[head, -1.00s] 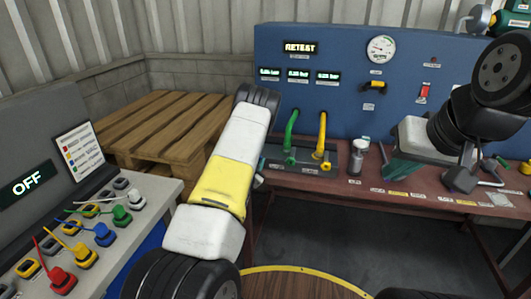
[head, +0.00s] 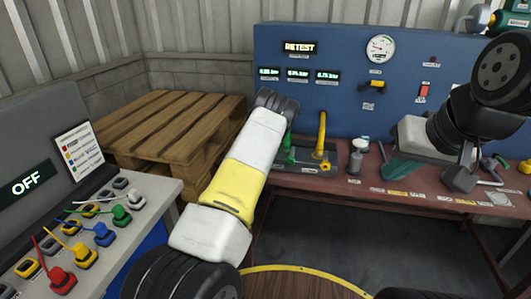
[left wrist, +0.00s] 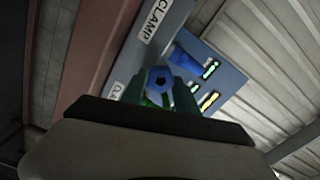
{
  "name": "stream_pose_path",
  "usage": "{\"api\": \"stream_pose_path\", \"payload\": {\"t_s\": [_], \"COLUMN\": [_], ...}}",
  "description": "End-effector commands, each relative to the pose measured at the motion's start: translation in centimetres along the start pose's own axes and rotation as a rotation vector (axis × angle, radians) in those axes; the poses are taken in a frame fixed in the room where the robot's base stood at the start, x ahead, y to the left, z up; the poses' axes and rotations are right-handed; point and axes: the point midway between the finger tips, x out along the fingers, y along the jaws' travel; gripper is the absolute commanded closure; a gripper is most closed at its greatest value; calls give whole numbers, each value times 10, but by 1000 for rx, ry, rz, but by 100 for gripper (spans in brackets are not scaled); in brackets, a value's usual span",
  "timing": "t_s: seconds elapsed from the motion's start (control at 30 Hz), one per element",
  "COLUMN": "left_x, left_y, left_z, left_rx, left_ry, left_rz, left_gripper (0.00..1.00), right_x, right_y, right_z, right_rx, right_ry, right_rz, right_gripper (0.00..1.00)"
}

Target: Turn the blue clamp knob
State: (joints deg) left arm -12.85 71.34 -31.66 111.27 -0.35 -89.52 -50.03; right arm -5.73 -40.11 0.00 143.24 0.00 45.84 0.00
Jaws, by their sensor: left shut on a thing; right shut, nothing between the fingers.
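The blue clamp knob (left wrist: 159,78) shows in the left wrist view as a blue round piece with a dark centre, below a CLAMP label (left wrist: 152,20). My left gripper (left wrist: 166,94) has its fingers on either side of the knob and is shut on it. In the head view my left arm hides the knob and that gripper. My right gripper (head: 461,172) is shut and empty, above the right part of the brown bench.
The blue panel (head: 340,50) carries a RETEST display, readouts and a gauge (head: 380,48). A yellow pipe (head: 321,135) and a grey cylinder (head: 357,158) stand on the bench (head: 340,183). A wooden pallet (head: 165,125) and a grey console (head: 45,135) with coloured connectors are at left.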

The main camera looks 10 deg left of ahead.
Motion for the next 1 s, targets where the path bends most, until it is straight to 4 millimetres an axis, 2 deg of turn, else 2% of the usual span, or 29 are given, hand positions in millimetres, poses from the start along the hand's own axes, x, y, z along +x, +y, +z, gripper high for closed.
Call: {"api": "stream_pose_path", "payload": {"t_s": [0.33, 0.37, 0.47, 0.8, 0.87, 1.0], "left_x": [-1, -1, -1, -2, -6, -27], "left_y": [1, 1, 1, 1, 1, 1], "left_z": [1, 1, 1, 0, 0, 1], "left_rx": [5, 5, 5, 3, 3, 3], "left_ry": [-2, -2, -1, -1, -1, -3], "left_rz": [3, 4, 3, 1, 1, 4], "left_gripper": [100, 62, 42, 42, 42, 42], "right_x": [0, 0, 0, 0, 0, 0], "right_y": [0, 0, 0, 0, 0, 0], "right_z": [0, 0, 0, 0, 0, 0], "right_rx": [0, 0, 0, 0, 0, 0], "right_ry": [0, 0, 0, 0, 0, 0], "right_rz": [0, 0, 0, 0, 0, 0], "right_gripper": [100, 100, 100, 100, 100, 100]}}
